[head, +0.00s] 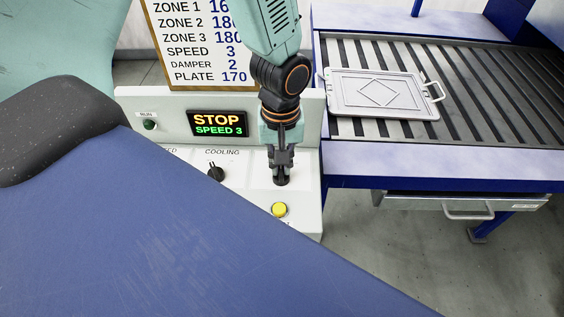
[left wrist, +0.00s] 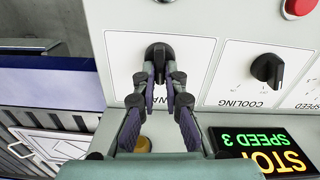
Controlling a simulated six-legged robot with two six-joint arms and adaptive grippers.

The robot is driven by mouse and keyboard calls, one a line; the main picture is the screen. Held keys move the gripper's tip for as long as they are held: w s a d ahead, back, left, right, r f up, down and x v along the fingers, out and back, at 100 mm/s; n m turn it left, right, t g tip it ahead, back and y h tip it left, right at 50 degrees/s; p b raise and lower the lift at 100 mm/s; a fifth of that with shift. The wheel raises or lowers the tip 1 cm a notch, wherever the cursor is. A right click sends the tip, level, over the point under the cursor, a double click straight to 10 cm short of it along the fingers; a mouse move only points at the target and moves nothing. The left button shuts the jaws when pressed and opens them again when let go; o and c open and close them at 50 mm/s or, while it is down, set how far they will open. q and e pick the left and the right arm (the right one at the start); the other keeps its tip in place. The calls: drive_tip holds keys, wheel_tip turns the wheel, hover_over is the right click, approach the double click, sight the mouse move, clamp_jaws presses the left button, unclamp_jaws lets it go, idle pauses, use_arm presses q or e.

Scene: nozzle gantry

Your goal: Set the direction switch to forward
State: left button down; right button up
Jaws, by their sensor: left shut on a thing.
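The direction switch (head: 281,181) appears to be the black rotary knob on the white control panel, under my left gripper (head: 281,167). In the left wrist view this black knob (left wrist: 158,50) sits between my left fingertips (left wrist: 160,70), which are shut on it. The label beside it is mostly hidden by the fingers, so I cannot read its name or the set position. The display (head: 217,123) reads STOP and SPEED 3. My right gripper is not in view.
A green RUN button (head: 149,125) is farther left. A slatted conveyor (head: 480,90) carrying a grey plate (head: 383,94) stands at right.

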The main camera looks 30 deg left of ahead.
sight(280, 168)
use_arm(q)
drive_tip(key=n+b, duration=0.1)
drive_tip(key=n, duration=0.3)
drive_tip(key=shift+a+r+n, duration=0.1)
drive_tip(key=shift+n, duration=0.5)
drive_tip(key=c, duration=1.4)
unclamp_jaws()
drive_tip(key=shift+s, duration=0.1)
wheel_tip(280, 168, up, 12)
